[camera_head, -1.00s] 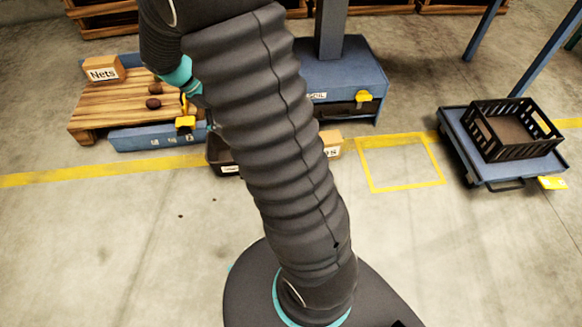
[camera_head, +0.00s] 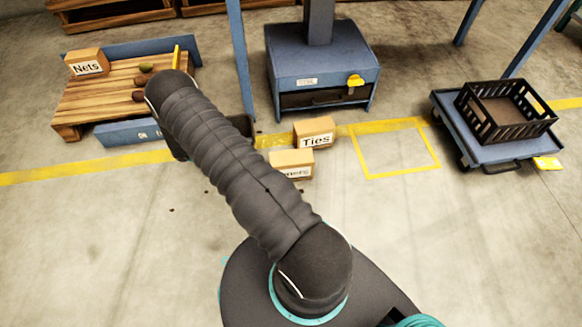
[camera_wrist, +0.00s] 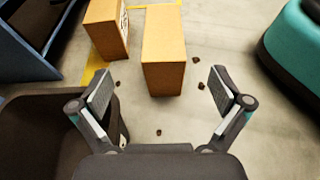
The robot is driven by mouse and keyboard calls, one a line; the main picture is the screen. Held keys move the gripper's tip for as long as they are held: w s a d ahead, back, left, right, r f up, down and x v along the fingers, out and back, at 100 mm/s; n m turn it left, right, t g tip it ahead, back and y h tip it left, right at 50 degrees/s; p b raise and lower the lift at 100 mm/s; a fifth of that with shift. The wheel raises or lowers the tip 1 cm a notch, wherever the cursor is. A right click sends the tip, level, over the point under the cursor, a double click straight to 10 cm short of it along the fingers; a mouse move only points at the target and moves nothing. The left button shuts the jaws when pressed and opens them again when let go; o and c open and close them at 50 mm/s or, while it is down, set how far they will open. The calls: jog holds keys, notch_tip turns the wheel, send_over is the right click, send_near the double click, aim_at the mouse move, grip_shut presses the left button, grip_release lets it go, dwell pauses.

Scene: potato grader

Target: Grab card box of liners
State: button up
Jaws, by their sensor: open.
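The card box of liners (camera_head: 292,163) stands on the floor in the head view, its label partly hidden behind my arm. In the wrist view it appears to be the plain brown box (camera_wrist: 163,52) at upper centre. My gripper (camera_wrist: 162,88) is open and empty. Its two fingers are spread to either side of the box's near end in the picture, apart from it. The gripper is hidden behind my arm in the head view.
The Ties box (camera_head: 314,133) stands close behind the liners box. A dark bin (camera_wrist: 40,130) lies left of my gripper. The blue machine (camera_head: 322,65), a pallet with the Nets box (camera_head: 87,63) and a cart with a black crate (camera_head: 508,112) stand around. Front floor is mostly clear.

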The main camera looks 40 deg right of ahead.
aim_at(287, 158)
jog(key=x, duration=0.9)
jog(key=shift+f, duration=0.4)
jog(key=shift+s+x, duration=0.2)
jog(key=shift+x, duration=2.45)
jog(key=shift+a+r, duration=0.1)
jog(key=shift+a, duration=0.05)
jog(key=shift+c, duration=0.3)
jog(key=c, duration=1.8)
